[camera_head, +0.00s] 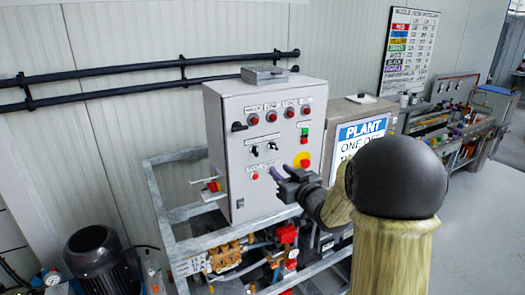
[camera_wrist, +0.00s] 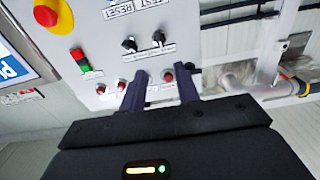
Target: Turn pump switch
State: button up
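The grey control box (camera_head: 228,105) stands at the middle of the head view. Its front carries two black rotary switches (camera_head: 272,146), with a row of red lights above them. The same switches show in the wrist view (camera_wrist: 129,45), where the panel appears upside down. The labels are too small to tell which one is the pump switch. My gripper (camera_head: 277,171) is in front of the lower panel in the head view. In the wrist view my gripper (camera_wrist: 160,82) has its two dark fingers apart, with a red light visible between them. Contact with the panel cannot be told.
A red emergency stop on yellow (camera_head: 303,161) and green and red buttons (camera_head: 304,133) sit on the panel's right side. A metal frame (camera_head: 185,235) with pump parts lies below. A blue and white PLANT sign (camera_head: 362,132) is to the right. Open floor lies further right.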

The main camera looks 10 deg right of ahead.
aim_at(257, 152)
jog(key=p+x, duration=0.5)
jog(key=x, duration=0.8)
jog(key=shift+w+p, duration=0.2)
jog(key=shift+p, duration=0.15)
